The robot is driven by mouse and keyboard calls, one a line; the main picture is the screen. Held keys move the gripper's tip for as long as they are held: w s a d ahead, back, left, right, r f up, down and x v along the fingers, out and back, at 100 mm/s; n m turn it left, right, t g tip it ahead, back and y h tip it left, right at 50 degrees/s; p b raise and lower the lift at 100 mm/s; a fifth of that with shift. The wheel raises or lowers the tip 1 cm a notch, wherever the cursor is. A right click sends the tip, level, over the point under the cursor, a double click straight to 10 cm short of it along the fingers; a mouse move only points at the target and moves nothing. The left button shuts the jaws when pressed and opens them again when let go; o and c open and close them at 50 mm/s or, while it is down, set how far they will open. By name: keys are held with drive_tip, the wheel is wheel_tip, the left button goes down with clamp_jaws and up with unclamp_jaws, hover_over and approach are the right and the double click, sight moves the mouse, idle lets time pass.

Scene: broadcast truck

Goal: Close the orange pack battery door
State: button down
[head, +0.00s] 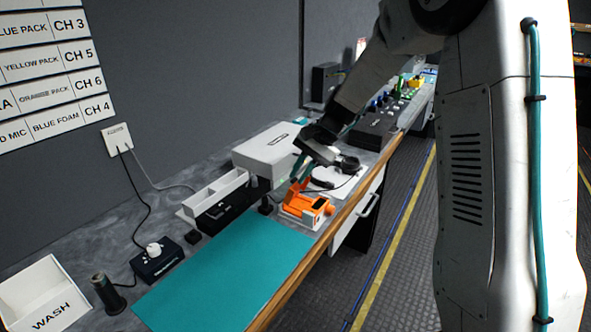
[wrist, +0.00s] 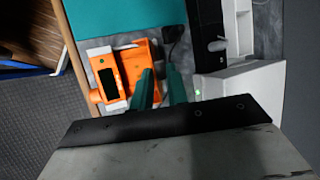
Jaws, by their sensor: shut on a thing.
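The orange pack (head: 308,209) lies on the bench just past the teal mat. It has a small dark screen, and it also shows in the wrist view (wrist: 106,82). Its orange battery door (head: 299,186) stands raised at the end near my gripper. My gripper (head: 299,177) has teal fingers and reaches down to this raised door, shut on it. In the wrist view my gripper (wrist: 159,74) is at the pack's right side; the fingers hide part of the door there, and the exact grip is hard to see.
The teal mat (head: 225,275) lies left of the pack. A white-grey box (head: 268,152) stands behind it, with a dark device (head: 215,214) and white tray nearby. A black headset (head: 350,165) is close by. The bench's wooden front edge (head: 345,215) is near the pack.

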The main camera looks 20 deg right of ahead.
sight(318, 203)
drive_tip(key=shift+s+d+f+t+y, duration=0.5)
drive_tip(key=shift+s+d+t+y, duration=0.2)
drive_tip(key=shift+s+t+y, duration=0.25)
drive_tip(key=shift+s+d+f+n+t+y, duration=0.25)
drive_tip(key=shift+s+f+t+y, duration=0.1)
drive_tip(key=shift+t+y, duration=0.15)
drive_tip(key=shift+s+d+f+n+t+y, duration=0.25)
drive_tip(key=shift+f+t+y, duration=0.1)
drive_tip(key=shift+t, duration=0.2)
drive_tip(key=shift+s+d+f+n+t+y, duration=0.25)
drive_tip(key=shift+s+f+n+t+y, duration=0.1)
drive_tip(key=shift+f+t+y, duration=0.4)
drive_tip(key=shift+s+d+f+n+t+y, duration=0.2)
drive_tip(key=shift+s+f+n+t+y, duration=0.15)
drive_tip(key=shift+f+t+y, duration=0.4)
drive_tip(key=shift+r, duration=0.1)
drive_tip(key=c, duration=1.4)
unclamp_jaws()
drive_tip(key=shift+c, duration=0.2)
